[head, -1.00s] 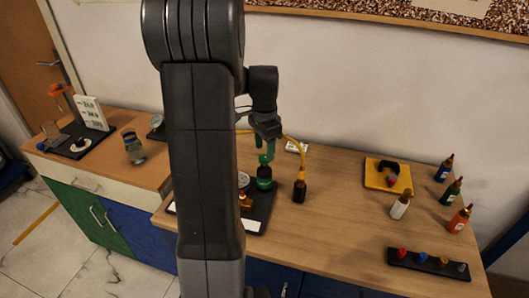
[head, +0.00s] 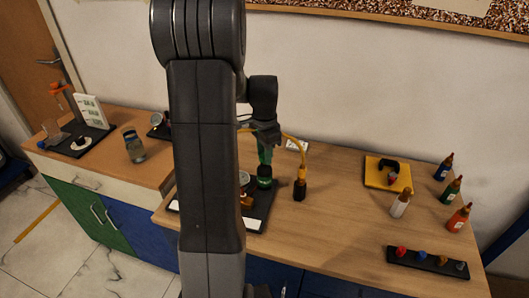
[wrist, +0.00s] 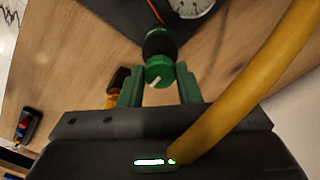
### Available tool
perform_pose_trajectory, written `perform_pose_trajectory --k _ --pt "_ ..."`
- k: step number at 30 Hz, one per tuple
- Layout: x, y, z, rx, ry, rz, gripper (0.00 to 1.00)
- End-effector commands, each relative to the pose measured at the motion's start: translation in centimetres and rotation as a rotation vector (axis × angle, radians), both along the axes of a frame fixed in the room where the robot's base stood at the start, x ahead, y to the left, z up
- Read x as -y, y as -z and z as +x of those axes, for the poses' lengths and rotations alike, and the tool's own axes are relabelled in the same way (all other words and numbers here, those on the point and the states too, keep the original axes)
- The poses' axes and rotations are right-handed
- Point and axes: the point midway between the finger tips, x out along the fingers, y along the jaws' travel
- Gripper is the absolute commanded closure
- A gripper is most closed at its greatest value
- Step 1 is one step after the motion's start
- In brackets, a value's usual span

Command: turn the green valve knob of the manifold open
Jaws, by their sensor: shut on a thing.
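The green valve knob (wrist: 159,72) has a white mark on its face and sits on a dark round body with a green band, which also shows in the head view (head: 264,172). It belongs to the manifold on a dark base plate (head: 262,205), partly hidden by my arm. My gripper (wrist: 160,82) has green fingers, one on each side of the knob, and is shut on it. In the head view my gripper (head: 264,154) points down onto the valve, and the knob is mostly hidden by the fingers.
A white-faced gauge (wrist: 190,5) is beside the valve. Several bottles, a yellow tray (head: 375,183) and a black rack (head: 427,262) stand to the right. The tabletop between is clear.

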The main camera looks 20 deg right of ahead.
Motion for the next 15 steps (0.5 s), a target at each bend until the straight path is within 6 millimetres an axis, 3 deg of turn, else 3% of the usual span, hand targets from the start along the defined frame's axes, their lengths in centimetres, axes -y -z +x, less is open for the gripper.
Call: perform_pose_trajectory --k 8,15 --pt "0.00 -0.01 0.01 0.000 -0.099 0.000 0.92" --pt "0.00 0.00 0.01 0.000 -0.291 0.000 0.92"
